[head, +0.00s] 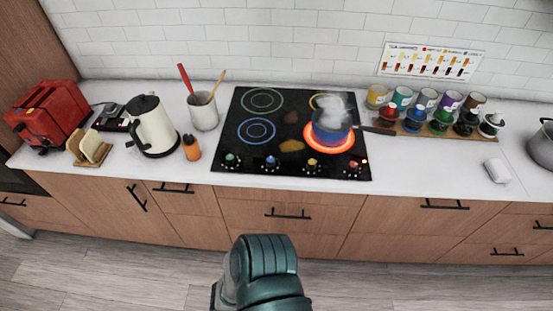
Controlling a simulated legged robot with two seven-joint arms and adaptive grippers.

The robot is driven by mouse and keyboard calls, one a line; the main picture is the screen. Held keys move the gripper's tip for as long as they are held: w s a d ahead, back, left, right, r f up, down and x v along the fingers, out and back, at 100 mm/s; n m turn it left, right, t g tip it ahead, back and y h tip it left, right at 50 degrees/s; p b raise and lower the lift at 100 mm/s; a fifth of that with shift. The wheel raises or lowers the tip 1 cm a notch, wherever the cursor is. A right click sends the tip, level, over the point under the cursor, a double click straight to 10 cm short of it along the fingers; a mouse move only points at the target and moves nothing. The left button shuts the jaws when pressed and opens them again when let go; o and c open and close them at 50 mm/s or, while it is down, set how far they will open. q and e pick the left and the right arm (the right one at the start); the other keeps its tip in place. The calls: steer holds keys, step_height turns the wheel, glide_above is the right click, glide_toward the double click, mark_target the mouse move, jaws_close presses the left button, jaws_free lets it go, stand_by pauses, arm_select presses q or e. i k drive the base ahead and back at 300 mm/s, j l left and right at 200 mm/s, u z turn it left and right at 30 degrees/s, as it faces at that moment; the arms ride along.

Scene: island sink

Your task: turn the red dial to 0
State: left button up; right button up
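The red dial (353,167) is the rightmost knob along the front edge of the black cooktop (222,140). A small orange light (365,161) shows beside it. Its markings are too small to read, so its setting cannot be told. The front-right burner (330,150) glows orange-red. A blue pot (331,132) with its handle to the right sits on this burner, with white steam above it. Neither gripper shows in the head view.
Green (231,159), blue (271,162) and yellow (311,166) dials line the same front edge. A cream kettle (153,128) and an orange jar (191,147) stand left of the cooktop. Several colored jars stand right. The front counter edge is clear.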

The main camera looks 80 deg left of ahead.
mark_target(353, 166)
steer(key=u, duration=2.25)
